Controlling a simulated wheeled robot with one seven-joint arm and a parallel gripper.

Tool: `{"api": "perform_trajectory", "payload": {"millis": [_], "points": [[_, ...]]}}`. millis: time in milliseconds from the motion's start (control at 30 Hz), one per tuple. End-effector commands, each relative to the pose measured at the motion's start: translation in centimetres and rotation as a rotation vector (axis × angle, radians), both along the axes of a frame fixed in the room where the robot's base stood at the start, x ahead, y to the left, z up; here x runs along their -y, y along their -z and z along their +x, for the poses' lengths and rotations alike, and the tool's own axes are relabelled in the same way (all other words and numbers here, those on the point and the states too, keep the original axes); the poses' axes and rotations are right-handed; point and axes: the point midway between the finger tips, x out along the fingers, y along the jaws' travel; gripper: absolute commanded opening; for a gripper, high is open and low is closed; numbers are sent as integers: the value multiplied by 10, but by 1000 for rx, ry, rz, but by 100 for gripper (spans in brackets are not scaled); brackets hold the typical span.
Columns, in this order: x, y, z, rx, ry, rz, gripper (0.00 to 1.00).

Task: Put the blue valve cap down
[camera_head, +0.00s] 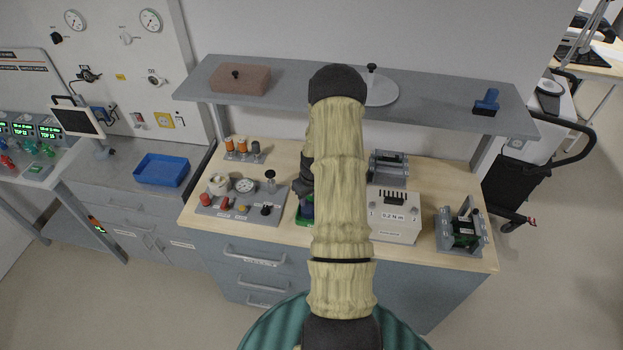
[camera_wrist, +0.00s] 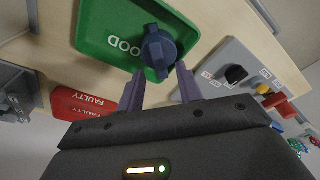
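The blue valve cap (camera_wrist: 158,48) is a dark blue round knob with a raised grip. In the head view the cap (camera_head: 306,207) shows just left of my arm, over the green tray (camera_head: 304,224), partly hidden by the arm.
A red FAULTY tray (camera_wrist: 82,104) lies beside the green one. A grey panel with knobs (camera_head: 240,206) stands left, a pale 0.2 N·m box (camera_head: 396,222) right. A shelf (camera_head: 430,100) overhangs the bench's back. A blue bin (camera_head: 162,170) is further left.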

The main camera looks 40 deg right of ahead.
Motion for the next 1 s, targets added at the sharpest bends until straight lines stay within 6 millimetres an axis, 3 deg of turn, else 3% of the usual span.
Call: {"api": "perform_trajectory", "payload": {"millis": [700, 1000], "points": [[0, -95, -14, 4, 2, -3, 36], [-2, -112, -17, 2, 0, -1, 36]]}}
